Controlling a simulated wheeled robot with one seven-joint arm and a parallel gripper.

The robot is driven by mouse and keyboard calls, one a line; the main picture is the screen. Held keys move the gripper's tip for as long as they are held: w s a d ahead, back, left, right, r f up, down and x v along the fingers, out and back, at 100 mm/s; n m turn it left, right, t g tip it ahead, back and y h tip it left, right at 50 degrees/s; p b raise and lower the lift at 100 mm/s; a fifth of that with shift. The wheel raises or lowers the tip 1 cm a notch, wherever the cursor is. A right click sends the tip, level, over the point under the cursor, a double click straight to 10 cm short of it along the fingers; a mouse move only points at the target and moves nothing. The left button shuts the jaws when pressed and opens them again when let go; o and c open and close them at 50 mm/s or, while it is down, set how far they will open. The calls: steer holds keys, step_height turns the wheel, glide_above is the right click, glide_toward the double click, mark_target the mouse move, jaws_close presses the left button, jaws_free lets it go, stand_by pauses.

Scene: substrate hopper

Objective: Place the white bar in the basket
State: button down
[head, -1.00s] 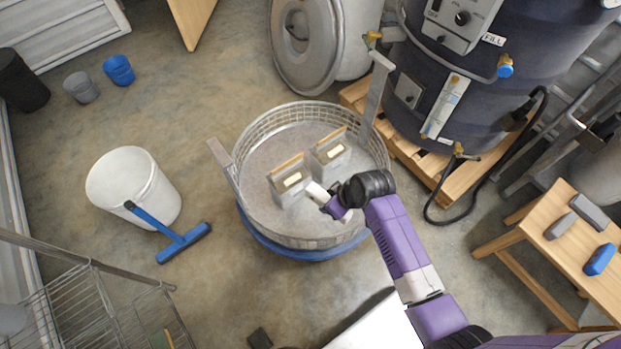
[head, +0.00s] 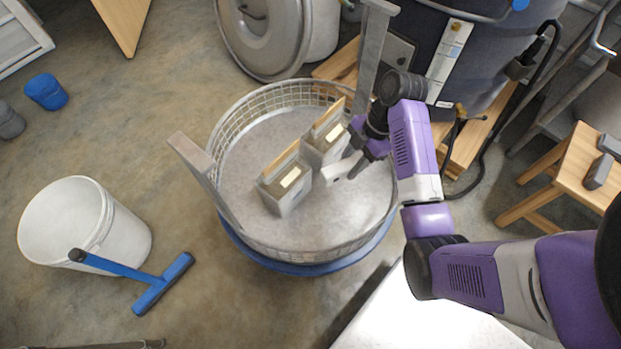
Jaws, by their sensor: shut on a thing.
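The basket (head: 226,196) is a large round wire-mesh one with a grey floor and two upright flat handles, in the middle of the head view. My gripper (head: 357,164) is inside the basket's outline at its right side, shut on the white bar (head: 336,171). The bar is small and pale, and the gripper hides part of it. It shows just right of two grey boxes in the basket, the near box (head: 284,198) and the far box (head: 318,152). I cannot tell whether the bar touches the floor or a box.
The right handle (head: 366,60) rises close to my arm. The left handle (head: 196,160) stands opposite. A white bucket (head: 125,238) and a blue squeegee (head: 150,295) are at left. A wooden stool (head: 560,165) is at right. The basket floor left of the boxes is clear.

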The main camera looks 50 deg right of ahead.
mark_target(339, 202)
step_height(339, 202, down, 20)
steer(key=b, duration=0.7)
steer(key=shift+s+d+r, duration=0.1)
steer(key=shift+r, duration=0.1)
steer(key=c, duration=1)
jaws_free()
steer(key=p+v, duration=0.4)
steer(key=v, duration=0.8)
